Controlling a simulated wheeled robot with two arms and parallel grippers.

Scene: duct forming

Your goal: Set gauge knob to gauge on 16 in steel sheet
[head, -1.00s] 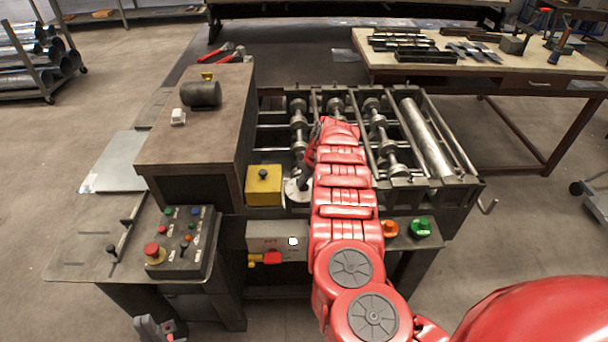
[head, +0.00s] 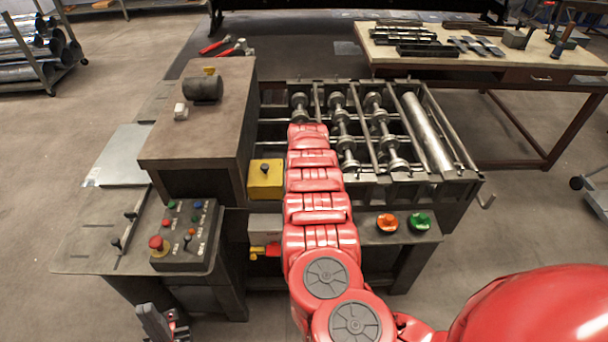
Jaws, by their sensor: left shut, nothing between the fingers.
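My right arm reaches up over the front of the roll-forming machine (head: 415,182). Its red links hide its gripper and the spot behind them, so no gauge dial or knob can be made out there. A yellow box (head: 265,178) with a dark knob on top shows just left of this arm. My left gripper (head: 158,322) is at the bottom left edge, shut and empty, below the control panel and apart from it. A flat grey steel sheet (head: 122,158) lies left of the brown machine housing.
The control panel (head: 186,236) has a red button and small switches. An orange knob (head: 387,222) and a green knob (head: 419,221) sit on the front right. A workbench (head: 480,58) with tools stands behind right. The floor on the right is mostly clear.

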